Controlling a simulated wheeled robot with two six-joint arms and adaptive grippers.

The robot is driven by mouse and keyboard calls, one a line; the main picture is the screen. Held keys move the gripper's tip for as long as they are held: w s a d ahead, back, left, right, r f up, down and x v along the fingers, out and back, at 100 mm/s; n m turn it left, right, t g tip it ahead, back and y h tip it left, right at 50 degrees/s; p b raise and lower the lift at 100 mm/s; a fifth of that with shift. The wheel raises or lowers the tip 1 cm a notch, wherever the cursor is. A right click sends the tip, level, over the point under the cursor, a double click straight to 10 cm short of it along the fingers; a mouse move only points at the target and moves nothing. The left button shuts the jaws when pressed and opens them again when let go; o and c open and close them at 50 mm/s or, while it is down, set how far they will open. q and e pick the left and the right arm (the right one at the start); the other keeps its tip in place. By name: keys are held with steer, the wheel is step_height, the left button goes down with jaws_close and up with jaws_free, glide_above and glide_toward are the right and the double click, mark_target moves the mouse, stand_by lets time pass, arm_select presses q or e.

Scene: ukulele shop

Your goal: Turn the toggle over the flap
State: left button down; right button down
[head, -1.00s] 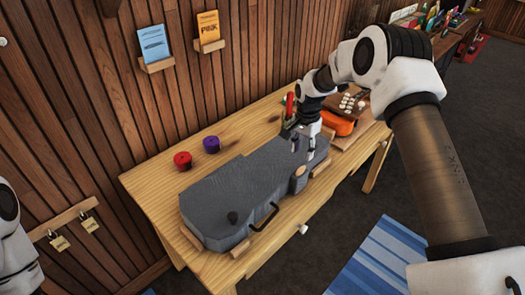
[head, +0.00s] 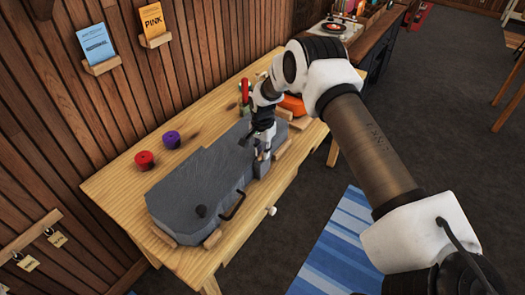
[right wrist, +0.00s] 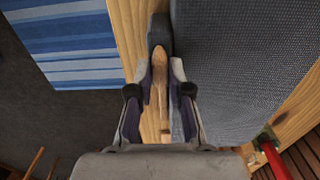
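The grey ukulele case (head: 190,190) lies on the wooden bench, with a black handle (head: 233,206) on its near side. The wooden toggle (right wrist: 159,75) shows in the right wrist view as a narrow, pale-brown piece beside the case's edge. A small dark grey piece behind its far end may be the flap. My right gripper (head: 262,152) points down at the case's near right side and hides the toggle in the head view. My left gripper is out of view.
Red (head: 145,160) and purple (head: 171,139) round items stand on the bench (head: 110,180) behind the case. A red-handled tool (head: 245,90) and an orange item (head: 292,105) are near the bench's right end. The floor in front is clear around a blue striped mat (head: 335,245).

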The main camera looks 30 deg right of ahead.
steer(key=shift+n, duration=0.4)
steer(key=n+b, duration=0.2)
steer(key=n, duration=0.1)
steer(key=shift+f, duration=0.15)
steer(key=n+b, duration=0.2)
steer(key=n, duration=0.2)
steer(key=shift+n, duration=0.4)
steer(key=n+b, duration=0.1)
steer(key=n, duration=0.3)
steer(key=shift+b, duration=0.3)
steer(key=n+b, duration=0.1)
steer(key=n, duration=0.4)
steer(key=shift+n, duration=0.3)
steer(key=c, duration=1.1)
jaws_free()
steer(key=shift+r, duration=0.2)
